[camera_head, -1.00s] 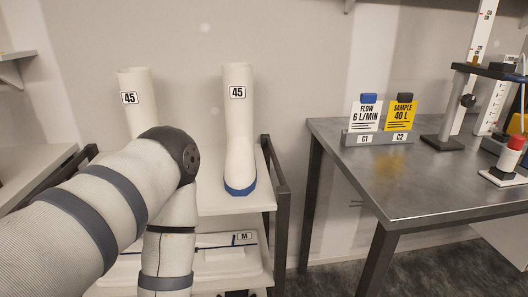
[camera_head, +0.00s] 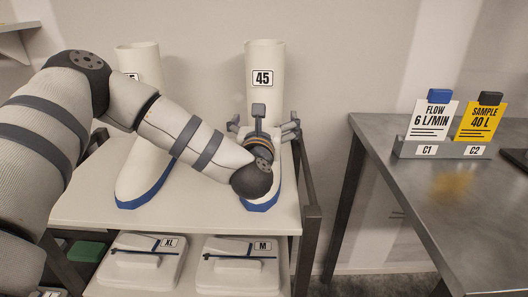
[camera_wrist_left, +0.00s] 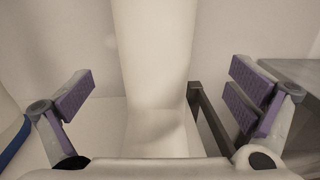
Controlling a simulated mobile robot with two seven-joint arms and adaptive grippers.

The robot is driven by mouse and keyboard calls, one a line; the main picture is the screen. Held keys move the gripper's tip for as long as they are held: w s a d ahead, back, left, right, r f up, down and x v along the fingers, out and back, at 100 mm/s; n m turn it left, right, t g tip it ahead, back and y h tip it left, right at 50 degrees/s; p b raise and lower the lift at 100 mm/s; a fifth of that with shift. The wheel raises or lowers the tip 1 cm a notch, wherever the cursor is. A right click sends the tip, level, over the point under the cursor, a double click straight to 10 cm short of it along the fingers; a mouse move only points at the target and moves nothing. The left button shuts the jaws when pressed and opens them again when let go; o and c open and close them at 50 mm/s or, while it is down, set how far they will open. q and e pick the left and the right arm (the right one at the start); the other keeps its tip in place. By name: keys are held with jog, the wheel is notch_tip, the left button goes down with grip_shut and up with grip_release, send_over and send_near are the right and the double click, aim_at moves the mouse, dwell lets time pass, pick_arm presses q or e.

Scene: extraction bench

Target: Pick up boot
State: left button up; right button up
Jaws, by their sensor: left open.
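Two tall white boots with blue soles stand upright on the cart's top shelf. The right boot (camera_head: 265,58) bears a "45" label, and my left gripper (camera_head: 264,127) is at its front, around the ankle height. The left boot (camera_head: 139,180) is partly hidden behind my left arm. In the left wrist view, the right boot's shaft (camera_wrist_left: 157,60) stands between the open fingers of my left gripper (camera_wrist_left: 165,100). Clear gaps show between the shaft and the pads on both sides. My right gripper is not in view.
The white cart shelf (camera_head: 85,205) has dark posts. Below lie flat white packs labelled XL (camera_head: 140,270) and M (camera_head: 235,275). A metal bench (camera_head: 430,205) at right holds the C1/C2 card stand (camera_head: 440,149). A wall is close behind the boots.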

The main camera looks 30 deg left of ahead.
pick_arm(q)
jog(key=x, duration=0.4)
jog(key=f+x, duration=0.1)
jog(key=x, duration=0.1)
jog(key=shift+a, duration=0.4)
jog(key=c, duration=1.6)
jog(key=shift+r, duration=0.1)
jog(key=c, duration=0.4)
jog(key=shift+o, duration=0.2)
jog(key=shift+r, duration=0.1)
